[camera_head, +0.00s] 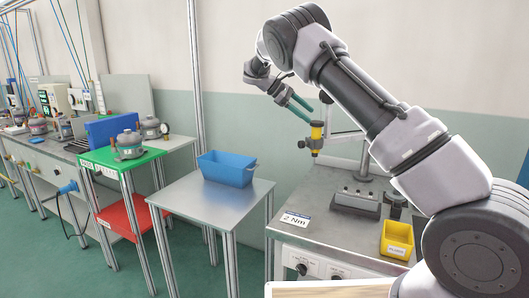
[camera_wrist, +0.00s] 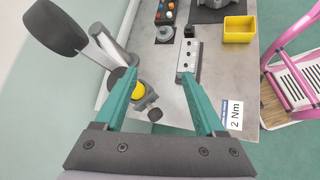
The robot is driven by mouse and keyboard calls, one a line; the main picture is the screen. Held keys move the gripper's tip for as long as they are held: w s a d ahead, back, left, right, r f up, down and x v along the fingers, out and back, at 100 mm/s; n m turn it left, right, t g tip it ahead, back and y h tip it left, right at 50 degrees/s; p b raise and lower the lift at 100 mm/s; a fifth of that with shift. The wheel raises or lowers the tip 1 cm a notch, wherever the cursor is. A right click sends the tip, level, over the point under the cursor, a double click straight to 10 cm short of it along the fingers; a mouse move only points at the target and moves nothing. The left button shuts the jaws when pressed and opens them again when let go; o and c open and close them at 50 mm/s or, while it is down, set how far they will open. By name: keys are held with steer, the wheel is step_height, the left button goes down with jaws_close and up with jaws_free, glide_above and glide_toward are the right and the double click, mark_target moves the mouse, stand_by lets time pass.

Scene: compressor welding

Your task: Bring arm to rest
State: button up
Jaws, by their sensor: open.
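My gripper (camera_head: 301,105) is raised in the head view, above the right workbench and left of my folded arm. Its two green fingers are apart with nothing between them. In the wrist view my gripper (camera_wrist: 170,90) also shows open and empty, over the bench top. A yellow and black tool (camera_head: 316,135) hangs upright just beside the fingertips in the head view. In the wrist view its yellow part (camera_wrist: 138,90) shows beside the left finger. I cannot tell whether it touches the finger.
The right bench (camera_head: 318,236) holds a grey block (camera_head: 357,199), a yellow bin (camera_head: 397,240) and a "2 Nm" sign (camera_head: 296,219). A metal table (camera_head: 195,205) carries a blue bin (camera_head: 227,168). A green-topped stand (camera_head: 105,158) holds a compressor (camera_head: 129,144). A pink stepladder (camera_wrist: 290,70) stands right.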

steer(key=s+d+r+m+t+y, duration=0.1)
steer(key=s+d+r+m+y, duration=0.4)
steer(key=s, duration=0.3)
steer(key=s+d+r+m+y, duration=0.2)
steer(key=s+d+r+y, duration=0.25)
steer(key=s+d, duration=0.3)
steer(key=s+a+m+t+y, duration=0.1)
steer(key=s+m+t, duration=0.2)
steer(key=s, duration=0.9)
steer(key=s+a+r+m+t+y, duration=0.1)
steer(key=s+m, duration=0.5)
steer(key=s, duration=0.6)
steer(key=shift+s+a+r+t+y, duration=0.25)
steer(key=shift+a+t+y, duration=0.25)
steer(key=shift+t, duration=0.7)
steer(key=shift+d, duration=0.15)
